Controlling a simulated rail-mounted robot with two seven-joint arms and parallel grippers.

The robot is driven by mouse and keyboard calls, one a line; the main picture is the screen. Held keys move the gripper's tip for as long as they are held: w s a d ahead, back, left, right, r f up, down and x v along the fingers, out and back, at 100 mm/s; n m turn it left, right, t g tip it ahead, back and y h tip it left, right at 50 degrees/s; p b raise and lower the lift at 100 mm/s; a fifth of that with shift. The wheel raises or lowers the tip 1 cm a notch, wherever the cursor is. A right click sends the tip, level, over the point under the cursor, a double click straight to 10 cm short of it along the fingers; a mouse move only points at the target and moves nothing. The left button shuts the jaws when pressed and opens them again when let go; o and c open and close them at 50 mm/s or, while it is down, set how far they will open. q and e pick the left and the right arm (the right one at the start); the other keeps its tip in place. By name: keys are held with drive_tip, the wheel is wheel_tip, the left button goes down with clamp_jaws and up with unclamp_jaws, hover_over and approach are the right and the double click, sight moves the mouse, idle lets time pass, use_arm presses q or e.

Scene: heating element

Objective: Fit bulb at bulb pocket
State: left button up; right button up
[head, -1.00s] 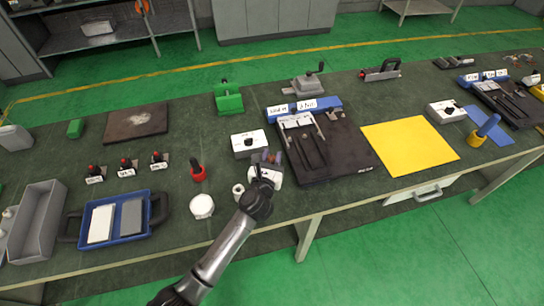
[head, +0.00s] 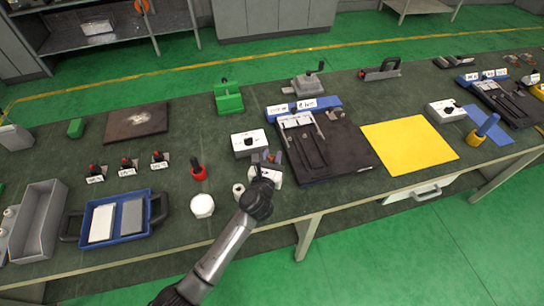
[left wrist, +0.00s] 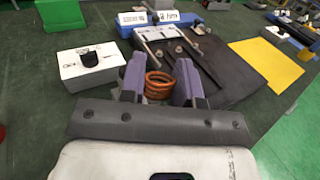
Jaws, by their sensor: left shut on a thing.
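My left gripper (head: 268,158) is over the bench at the left front edge of a black fixture board (head: 340,160). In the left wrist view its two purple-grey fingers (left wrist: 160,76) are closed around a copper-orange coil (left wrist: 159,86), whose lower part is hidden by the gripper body. I cannot tell whether the coil touches anything beyond the fingers. The fixture board (left wrist: 215,70) carries metal rails and clamps. Neither a bulb nor a bulb pocket can be picked out by name. My right gripper is not in view.
A white box with a black knob (head: 248,144) stands just left of the board. A white round cap (head: 202,206) and a red-based tool (head: 198,172) are farther left. Blue label blocks (head: 318,104) stand behind the board. A yellow sheet (head: 410,145) lies flat to the right.

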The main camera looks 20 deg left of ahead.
use_arm(q)
drive_tip(key=shift+p, duration=0.3)
drive_tip(key=shift+f+b, duration=0.55)
drive_tip(key=shift+f, duration=0.15)
idle(0.6)
drive_tip(key=shift+f+b, duration=0.9)
drive_tip(key=shift+f, duration=0.3)
drive_tip(key=shift+f+b, duration=0.5)
drive_tip(key=shift+f, duration=0.1)
drive_tip(key=shift+f+b, duration=0.75)
drive_tip(key=shift+f, duration=0.2)
drive_tip(key=o, duration=1)
